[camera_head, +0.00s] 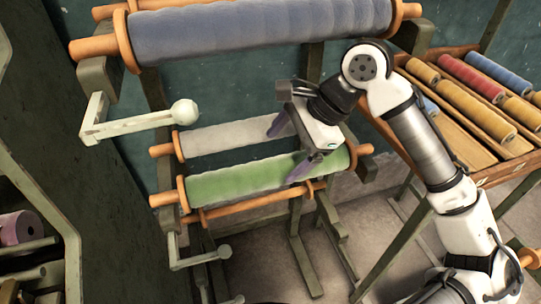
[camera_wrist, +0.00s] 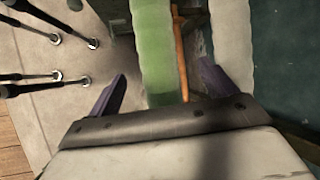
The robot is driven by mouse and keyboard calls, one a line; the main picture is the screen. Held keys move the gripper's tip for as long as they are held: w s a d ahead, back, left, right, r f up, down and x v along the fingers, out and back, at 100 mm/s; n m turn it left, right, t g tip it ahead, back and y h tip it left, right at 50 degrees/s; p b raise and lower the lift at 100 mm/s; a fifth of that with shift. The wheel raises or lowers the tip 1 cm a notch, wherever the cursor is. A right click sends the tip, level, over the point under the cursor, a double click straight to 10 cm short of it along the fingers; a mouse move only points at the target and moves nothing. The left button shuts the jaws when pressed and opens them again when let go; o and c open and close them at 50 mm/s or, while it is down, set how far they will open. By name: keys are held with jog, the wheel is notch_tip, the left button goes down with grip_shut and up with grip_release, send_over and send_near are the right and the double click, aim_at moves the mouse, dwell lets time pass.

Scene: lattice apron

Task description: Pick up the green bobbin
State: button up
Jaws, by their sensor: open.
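The green bobbin (camera_head: 235,184) is a long roll with orange flanges and orange rod ends, lying across the dark green rack. My gripper (camera_head: 283,156) is open near its right part, with one purple finger over the front side and the other toward the white roll behind. In the wrist view, the green bobbin (camera_wrist: 154,45) runs lengthwise between the two spread fingers of my gripper (camera_wrist: 163,72), nearer the right finger at its lower end. I see no finger touching it, though the exact gap is unclear.
A white roll (camera_head: 225,137) lies just behind the green one. A large blue roll (camera_head: 260,28) hangs above, and a white crank handle (camera_head: 140,120) juts out at left. An orange rod (camera_head: 250,203) runs below. A wooden tray (camera_head: 500,172) of spools stands right.

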aim_at(277, 164)
jog(key=x, duration=0.7)
jog(key=shift+d+f+p, duration=0.3)
jog(key=shift+f, duration=0.1)
jog(key=shift+c, duration=0.4)
jog(key=c, duration=1.3)
jog(key=shift+r, duration=0.15)
